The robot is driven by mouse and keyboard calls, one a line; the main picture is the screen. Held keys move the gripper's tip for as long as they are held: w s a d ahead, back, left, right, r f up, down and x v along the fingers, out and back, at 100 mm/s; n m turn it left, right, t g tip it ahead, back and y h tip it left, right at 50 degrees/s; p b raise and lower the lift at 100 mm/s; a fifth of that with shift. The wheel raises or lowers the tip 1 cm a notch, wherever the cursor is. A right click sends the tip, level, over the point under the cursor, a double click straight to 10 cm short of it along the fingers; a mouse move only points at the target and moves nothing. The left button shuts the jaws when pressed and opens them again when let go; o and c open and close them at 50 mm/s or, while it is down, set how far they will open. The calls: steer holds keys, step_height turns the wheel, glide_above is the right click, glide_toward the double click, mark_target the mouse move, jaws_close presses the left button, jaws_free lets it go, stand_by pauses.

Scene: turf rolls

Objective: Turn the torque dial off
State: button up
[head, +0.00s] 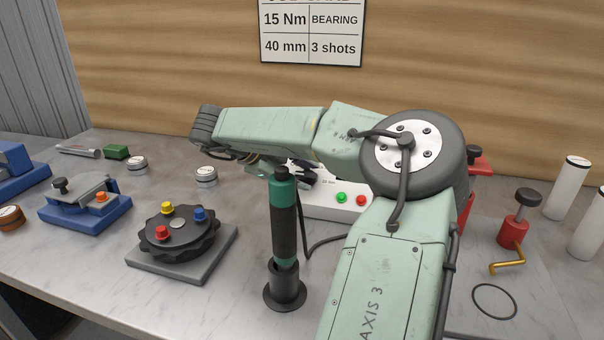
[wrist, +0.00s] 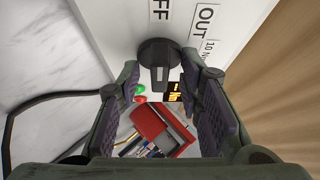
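The torque dial (wrist: 157,50) is a dark round knob with a raised grip bar on the white face of the control box (wrist: 116,22). The bar lies up and down in the wrist picture; I cannot tell which end is the pointer. Part of a label ending in "FF" shows above the dial, and "OUT" is to its right. My gripper (wrist: 162,72) is open, its two purple-padded fingers on either side of the dial with gaps showing. In the head view, the control box (head: 325,207) is partly hidden behind my arm, and my fingers are hard to make out.
Green (head: 341,198) and red (head: 362,199) buttons sit on the box front. A green-topped driver (head: 284,220) stands upright in a holder before the box. A black rotary fixture (head: 180,236) is to the left. A red toolbox (wrist: 160,128) shows beyond my fingers.

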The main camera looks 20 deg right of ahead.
steer(key=v, duration=0.7)
steer(key=shift+a+r, duration=0.15)
steer(key=shift+r, duration=0.05)
steer(key=shift+a, duration=0.1)
